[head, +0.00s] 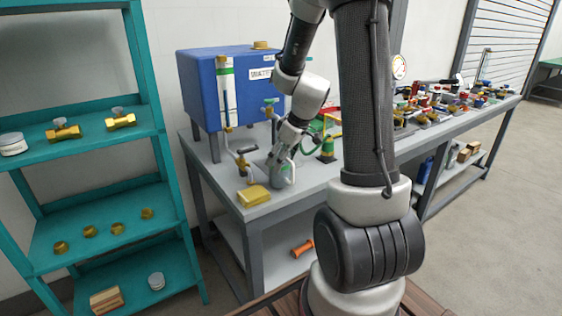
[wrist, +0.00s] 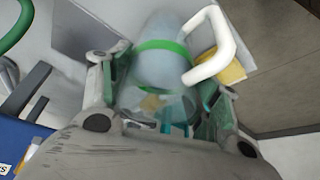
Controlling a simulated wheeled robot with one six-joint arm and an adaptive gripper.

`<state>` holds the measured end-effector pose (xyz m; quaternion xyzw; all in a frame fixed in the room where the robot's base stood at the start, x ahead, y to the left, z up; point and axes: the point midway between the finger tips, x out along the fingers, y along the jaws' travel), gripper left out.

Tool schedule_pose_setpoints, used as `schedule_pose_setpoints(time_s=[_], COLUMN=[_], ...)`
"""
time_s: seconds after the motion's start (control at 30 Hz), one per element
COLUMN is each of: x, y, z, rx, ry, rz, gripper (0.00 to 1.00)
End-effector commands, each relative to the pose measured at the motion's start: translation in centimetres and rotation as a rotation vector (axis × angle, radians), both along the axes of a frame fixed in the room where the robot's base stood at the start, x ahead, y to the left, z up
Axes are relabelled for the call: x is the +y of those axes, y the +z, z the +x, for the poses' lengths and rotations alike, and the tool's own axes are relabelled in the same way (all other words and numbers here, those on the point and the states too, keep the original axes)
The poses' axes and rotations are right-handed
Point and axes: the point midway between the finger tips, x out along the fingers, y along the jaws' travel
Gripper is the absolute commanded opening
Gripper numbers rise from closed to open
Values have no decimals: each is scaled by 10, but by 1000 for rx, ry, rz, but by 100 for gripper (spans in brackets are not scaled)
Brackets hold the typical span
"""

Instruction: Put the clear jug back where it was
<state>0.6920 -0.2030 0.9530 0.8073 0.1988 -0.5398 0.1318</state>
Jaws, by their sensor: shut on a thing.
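The clear jug (wrist: 165,65) fills the middle of the wrist view, with a green band around it and a white handle (wrist: 212,45) on its right. My gripper (wrist: 165,112) is shut on the jug, with a finger on each side of its body. In the head view the jug (head: 281,174) is at the left end of the grey bench (head: 262,210), below my gripper (head: 280,160). It stands close to the bench top; I cannot tell whether its base touches. My gripper partly hides it.
A blue tank (head: 205,85) with a sight tube and taps stands behind the jug. A yellow sponge or cloth (head: 253,195) lies in front-left of it. Fittings crowd the bench farther right. A teal shelf (head: 95,150) stands at the left.

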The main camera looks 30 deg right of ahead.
Motion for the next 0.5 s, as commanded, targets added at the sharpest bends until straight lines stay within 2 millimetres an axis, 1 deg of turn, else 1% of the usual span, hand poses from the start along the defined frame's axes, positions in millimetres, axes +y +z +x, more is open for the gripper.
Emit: schedule_pose_setpoints(time_s=[0.03,0.1,0.33,0.43,0.47,0.5], x=[0,0,0,0,0,0], y=[-5,-7,-7,-10,-10,-10], z=[0,0,0,0,0,0], rx=[-1,-1,-2,-1,-2,-2], ry=[1,-1,0,1,1,1], rz=[-1,-2,-2,-1,-1,-1], gripper=[23,23,23,23,68,75])
